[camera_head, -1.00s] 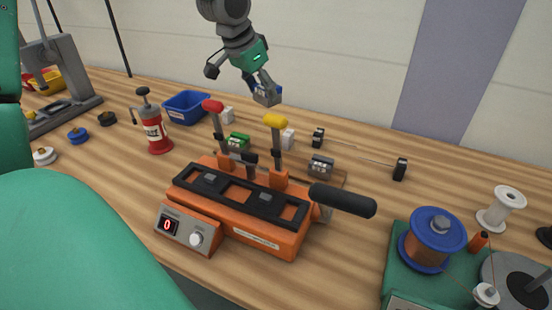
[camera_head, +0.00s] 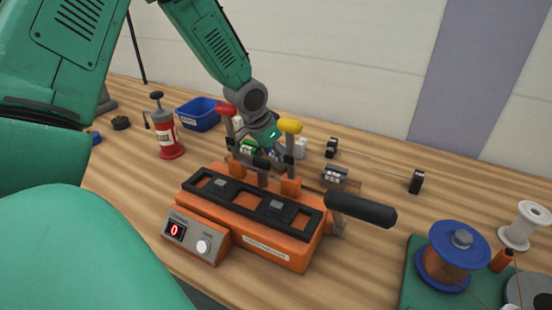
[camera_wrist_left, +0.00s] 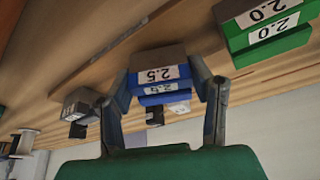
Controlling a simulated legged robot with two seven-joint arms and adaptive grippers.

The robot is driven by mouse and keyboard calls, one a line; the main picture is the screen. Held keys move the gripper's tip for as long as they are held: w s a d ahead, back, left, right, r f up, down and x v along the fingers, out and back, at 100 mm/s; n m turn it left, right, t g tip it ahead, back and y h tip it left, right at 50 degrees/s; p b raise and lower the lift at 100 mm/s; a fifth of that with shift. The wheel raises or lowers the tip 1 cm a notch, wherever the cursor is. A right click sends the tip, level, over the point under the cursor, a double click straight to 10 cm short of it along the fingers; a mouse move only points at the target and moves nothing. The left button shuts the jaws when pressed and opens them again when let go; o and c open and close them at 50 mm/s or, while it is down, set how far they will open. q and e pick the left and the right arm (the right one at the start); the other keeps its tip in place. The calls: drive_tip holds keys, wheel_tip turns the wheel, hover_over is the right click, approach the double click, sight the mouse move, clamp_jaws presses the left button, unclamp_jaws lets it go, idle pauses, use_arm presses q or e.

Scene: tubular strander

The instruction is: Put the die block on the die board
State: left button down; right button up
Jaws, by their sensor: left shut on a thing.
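A blue die block labelled 2.5 (camera_wrist_left: 160,75) is between the fingertips of my left gripper (camera_wrist_left: 165,88) in the left wrist view. The gripper is shut on it. In the head view my left gripper (camera_head: 270,142) is behind the orange machine, partly hidden by its levers. A green block labelled 2.0 (camera_wrist_left: 268,30) is beside the held block, and it also shows in the head view (camera_head: 249,146). A thin wooden strip, seemingly the die board (camera_wrist_left: 112,48), runs under the blocks. I cannot tell whether the held block touches it. My right gripper is not in view.
The orange machine (camera_head: 262,240) with red and yellow levers and a black handle (camera_head: 360,208) stands in front. A grey block (camera_head: 334,176) is to its right rear. A spool (camera_head: 450,260) is at right.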

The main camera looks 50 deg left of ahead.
use_arm(q)
drive_tip(key=shift+w+a+f, duration=0.1)
drive_tip(key=shift+f, duration=0.4)
drive_tip(key=shift+a, duration=0.1)
drive_tip(key=c, duration=0.7)
unclamp_jaws()
drive_tip(key=shift+c, duration=0.2)
drive_tip(key=shift+r, duration=0.15)
drive_tip(key=shift+s+r, duration=0.2)
drive_tip(key=shift+r, duration=0.2)
drive_tip(key=p+v, duration=0.2)
drive_tip(key=v, duration=0.9)
